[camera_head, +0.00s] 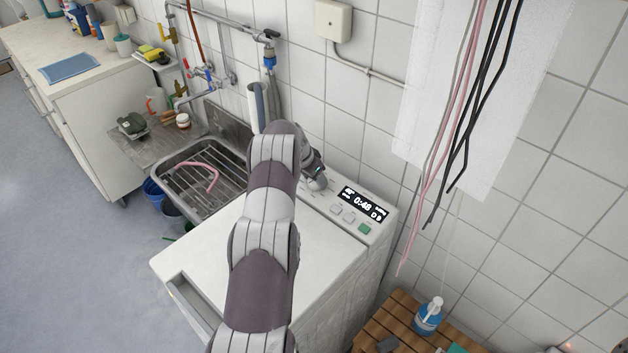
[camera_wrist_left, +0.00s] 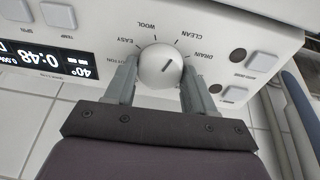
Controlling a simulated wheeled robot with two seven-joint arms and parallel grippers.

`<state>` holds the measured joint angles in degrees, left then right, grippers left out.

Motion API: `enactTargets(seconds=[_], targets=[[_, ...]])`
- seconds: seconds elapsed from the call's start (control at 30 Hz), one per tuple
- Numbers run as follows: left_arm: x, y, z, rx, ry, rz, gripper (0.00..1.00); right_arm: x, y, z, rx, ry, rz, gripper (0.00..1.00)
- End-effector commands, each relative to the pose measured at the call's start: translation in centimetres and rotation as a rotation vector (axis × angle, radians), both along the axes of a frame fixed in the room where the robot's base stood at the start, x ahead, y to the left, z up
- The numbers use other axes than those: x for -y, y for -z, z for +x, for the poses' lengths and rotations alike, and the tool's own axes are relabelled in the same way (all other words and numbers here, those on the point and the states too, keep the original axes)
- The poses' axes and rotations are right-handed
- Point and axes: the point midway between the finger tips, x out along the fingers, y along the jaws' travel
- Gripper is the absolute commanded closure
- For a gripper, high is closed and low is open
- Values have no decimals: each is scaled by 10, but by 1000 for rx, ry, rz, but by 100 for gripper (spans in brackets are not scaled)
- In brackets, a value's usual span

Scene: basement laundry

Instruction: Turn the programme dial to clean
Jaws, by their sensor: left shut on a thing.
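The programme dial (camera_wrist_left: 160,67) is a round white knob on the washing machine's panel, with COTTON, EASY, WOOL, CLEAN and DRAIN printed around it. My left gripper (camera_wrist_left: 159,85) is shut on the dial, one finger on each side. In the head view my left arm reaches over the white washing machine (camera_head: 330,245) to its back panel, and it hides most of the dial. My right gripper is not in view.
The display (camera_head: 362,203) reads 0:48, with buttons below it, one green (camera_head: 365,228). A steel sink (camera_head: 200,178) stands left of the machine. Cables (camera_head: 470,110) hang at the right, above a slatted wooden stand (camera_head: 400,315) with a blue bottle (camera_head: 428,318).

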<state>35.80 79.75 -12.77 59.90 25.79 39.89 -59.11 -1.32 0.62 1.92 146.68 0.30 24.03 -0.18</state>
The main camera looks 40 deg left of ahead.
Motion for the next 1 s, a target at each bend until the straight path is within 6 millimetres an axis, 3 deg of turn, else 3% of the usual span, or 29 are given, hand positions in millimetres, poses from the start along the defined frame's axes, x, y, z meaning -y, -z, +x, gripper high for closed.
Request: enactTargets(seconds=[0.23, 0.27, 0.3, 0.6, 0.73, 1.0], targets=[[0, 0, 0, -1, -10, -4, 76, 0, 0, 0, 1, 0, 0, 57], [0, 0, 0, -1, -10, -4, 36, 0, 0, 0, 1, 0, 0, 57], [0, 0, 0, -1, -9, -4, 23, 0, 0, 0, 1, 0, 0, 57], [0, -1, 0, -1, -8, -3, 21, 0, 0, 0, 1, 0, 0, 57], [-1, -10, -4, 2, -9, -2, 21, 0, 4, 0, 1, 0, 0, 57], [-6, -69, -30, 3, -10, 0, 21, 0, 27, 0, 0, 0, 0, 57]])
